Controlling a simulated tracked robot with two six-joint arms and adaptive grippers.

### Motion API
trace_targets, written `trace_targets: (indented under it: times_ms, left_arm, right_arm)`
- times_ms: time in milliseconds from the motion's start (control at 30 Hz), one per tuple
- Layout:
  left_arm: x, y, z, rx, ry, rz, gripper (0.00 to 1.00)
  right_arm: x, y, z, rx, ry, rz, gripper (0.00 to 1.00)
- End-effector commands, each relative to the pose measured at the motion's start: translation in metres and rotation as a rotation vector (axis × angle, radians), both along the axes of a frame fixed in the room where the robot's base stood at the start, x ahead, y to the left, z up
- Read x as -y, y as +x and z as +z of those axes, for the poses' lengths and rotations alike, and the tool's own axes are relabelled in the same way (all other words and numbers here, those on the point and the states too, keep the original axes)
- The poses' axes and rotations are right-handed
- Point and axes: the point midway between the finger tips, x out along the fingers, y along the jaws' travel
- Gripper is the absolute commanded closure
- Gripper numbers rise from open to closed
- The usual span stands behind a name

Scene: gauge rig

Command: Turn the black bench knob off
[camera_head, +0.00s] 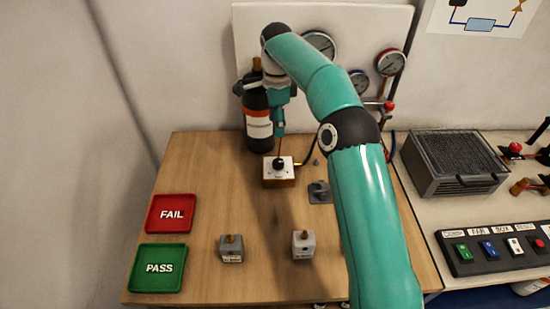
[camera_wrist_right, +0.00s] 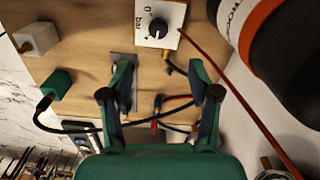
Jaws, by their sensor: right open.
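The black bench knob (camera_head: 279,163) sits on a small white-topped box (camera_head: 270,179) near the back of the wooden bench. In the right wrist view the knob (camera_wrist_right: 158,28) shows near the top, on a white face marked "0" and "bar"; which way it points is too small to tell. My right gripper (camera_head: 279,129) is a little above the knob and behind it in the head view, apart from it. Its fingers (camera_wrist_right: 160,72) are spread with nothing between them, and the knob lies beyond the tips. My left gripper is not in view.
A black bottle (camera_head: 258,130) with an orange band stands close behind the box. Gauges (camera_head: 390,63) are on the back panel. Two grey blocks (camera_head: 231,249) (camera_head: 303,245), a red FAIL tray (camera_head: 172,213) and a green PASS tray (camera_head: 157,268) lie toward the front.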

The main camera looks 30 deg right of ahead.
Motion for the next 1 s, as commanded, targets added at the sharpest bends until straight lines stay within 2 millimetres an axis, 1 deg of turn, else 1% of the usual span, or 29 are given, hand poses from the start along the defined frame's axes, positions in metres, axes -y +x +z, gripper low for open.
trace_targets:
  times_ms: [33,67,200,500,600,700,800,1000]
  left_arm:
    - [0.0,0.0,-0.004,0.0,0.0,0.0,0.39]
    - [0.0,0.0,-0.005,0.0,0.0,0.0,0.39]
    - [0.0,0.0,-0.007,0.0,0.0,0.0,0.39]
    - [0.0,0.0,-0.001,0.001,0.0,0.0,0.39]
    - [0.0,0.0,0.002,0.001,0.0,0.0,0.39]
    - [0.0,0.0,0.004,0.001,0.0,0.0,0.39]
    - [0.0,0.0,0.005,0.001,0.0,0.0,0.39]
    - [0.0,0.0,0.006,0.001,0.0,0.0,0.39]
  right_arm:
    - [0.002,-0.003,-0.01,-0.004,0.001,-0.004,0.39]
    - [0.003,-0.003,-0.015,-0.003,0.0,-0.006,0.39]
    - [0.005,-0.005,-0.043,-0.006,0.001,-0.009,0.39]
    - [0.007,-0.006,-0.105,-0.006,0.002,-0.013,0.39]
    - [0.007,-0.006,-0.123,-0.005,0.002,-0.014,0.39]
    - [0.007,-0.006,-0.137,-0.005,0.001,-0.014,0.39]
    - [0.008,-0.006,-0.146,-0.003,0.0,-0.014,0.39]
    - [0.008,-0.006,-0.153,-0.001,0.0,-0.014,0.39]
